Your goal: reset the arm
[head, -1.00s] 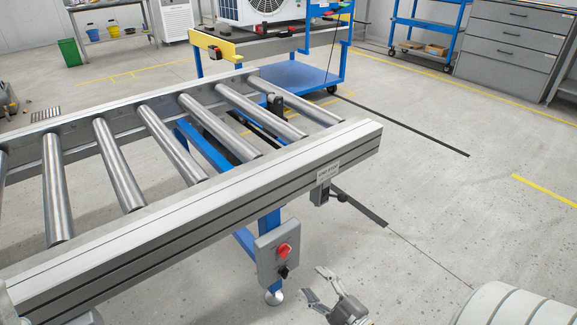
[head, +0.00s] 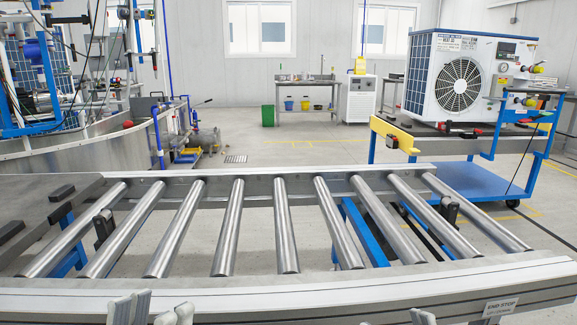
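My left gripper (head: 153,313) shows at the bottom edge of the head view, left of the middle. Its pale grey fingertips stand apart with a gap between them, and nothing shows in the gap. They appear in front of the near rail of the roller conveyor (head: 300,292). I cannot tell whether they touch it.
The conveyor's bare rollers (head: 283,225) cross in front of me. A blue cart (head: 470,181) carries a white heat pump unit (head: 457,82) at the right. A water tank (head: 75,153) with blue piping stands at the left. Open floor lies beyond the conveyor.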

